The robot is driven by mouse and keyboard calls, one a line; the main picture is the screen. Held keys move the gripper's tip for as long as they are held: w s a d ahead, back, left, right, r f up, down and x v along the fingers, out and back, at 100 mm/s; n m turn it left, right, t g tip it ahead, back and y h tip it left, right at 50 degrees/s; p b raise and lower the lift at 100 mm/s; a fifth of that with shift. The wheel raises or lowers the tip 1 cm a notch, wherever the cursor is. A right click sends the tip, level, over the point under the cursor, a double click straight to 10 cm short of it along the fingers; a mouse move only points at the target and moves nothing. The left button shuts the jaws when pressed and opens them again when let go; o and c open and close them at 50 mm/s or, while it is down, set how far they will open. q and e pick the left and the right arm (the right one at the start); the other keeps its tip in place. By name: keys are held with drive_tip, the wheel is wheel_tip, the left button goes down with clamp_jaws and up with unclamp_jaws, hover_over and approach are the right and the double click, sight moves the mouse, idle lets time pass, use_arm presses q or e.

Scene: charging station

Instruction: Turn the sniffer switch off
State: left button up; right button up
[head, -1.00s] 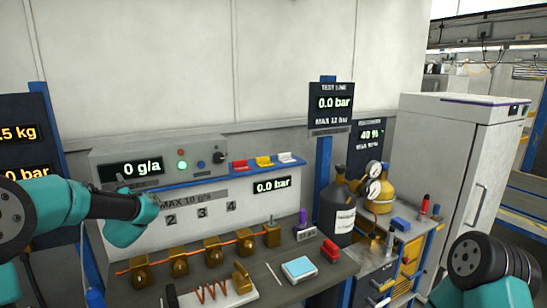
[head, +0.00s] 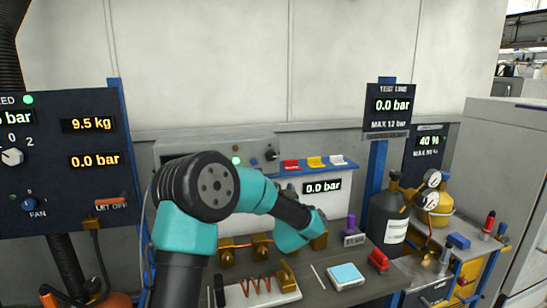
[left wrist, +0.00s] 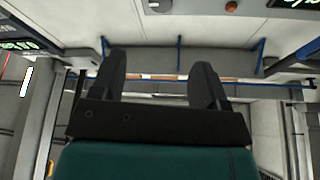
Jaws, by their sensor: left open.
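The grey box at the back of the bench (head: 222,145) has a lit green lamp (head: 236,161) and a dark knob (head: 271,154) at its right end. Which control is the sniffer switch I cannot tell. My left arm crosses in front and hides the box's left part and its display. In the left wrist view my left gripper (left wrist: 160,65) is open, with nothing between its fingers. A round light knob (left wrist: 157,6) and an orange-red part (left wrist: 232,7) show at that view's top edge. The left jaws cannot be made out in the head view. My right gripper is not in view.
Red, yellow and white items lie on a blue shelf (head: 345,166). A dark panel (head: 60,180) with dials and a fan switch stands left. Black (head: 388,225) and yellow (head: 438,208) cylinders stand right. Fittings (head: 262,246) and a pale blue pad (head: 345,275) occupy the bench.

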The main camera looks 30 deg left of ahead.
sight(272, 156)
use_arm(q)
drive_tip(key=x, duration=1.7)
drive_tip(key=shift+c, duration=0.4)
drive_tip(key=c, duration=0.8)
drive_tip(key=shift+c, duration=0.2)
